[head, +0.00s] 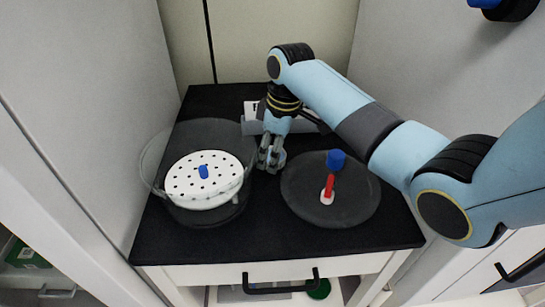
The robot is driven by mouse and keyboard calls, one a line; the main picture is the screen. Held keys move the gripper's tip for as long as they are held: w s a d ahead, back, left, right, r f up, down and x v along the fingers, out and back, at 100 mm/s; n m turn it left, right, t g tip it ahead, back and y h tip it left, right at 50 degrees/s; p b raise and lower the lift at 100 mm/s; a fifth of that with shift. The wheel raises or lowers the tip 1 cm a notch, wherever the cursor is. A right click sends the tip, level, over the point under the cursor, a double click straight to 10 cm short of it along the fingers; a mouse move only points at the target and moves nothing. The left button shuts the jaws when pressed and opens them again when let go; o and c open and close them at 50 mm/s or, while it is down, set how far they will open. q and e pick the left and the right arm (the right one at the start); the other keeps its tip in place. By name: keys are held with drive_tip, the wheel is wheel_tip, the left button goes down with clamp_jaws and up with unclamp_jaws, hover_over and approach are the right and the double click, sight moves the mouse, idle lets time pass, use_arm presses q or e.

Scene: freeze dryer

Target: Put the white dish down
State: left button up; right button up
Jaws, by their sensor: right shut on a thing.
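A round white perforated plate (181,184) lies at the left of the black worktop, inside a clear glass vessel (152,178). It is the only large white dish-like thing I see. A small blue piece (203,171) stands on it. My right gripper (268,164) points down just right of the vessel, with a visible gap to the white plate. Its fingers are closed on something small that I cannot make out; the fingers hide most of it. My left gripper is not in view.
A dark round disc (300,205) lies at the right, with a red stick (329,186) and blue cap (336,159) standing over it. A grey box with white labels (249,115) is behind my gripper. Pale walls close both sides. The black worktop's front strip (270,244) is clear.

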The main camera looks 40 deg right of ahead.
wheel_tip(320, 180, up, 17)
drive_tip(key=p, duration=0.2)
wheel_tip(320, 180, down, 6)
drive_tip(key=b, duration=0.5)
drive_tip(key=shift+s+r, duration=0.1)
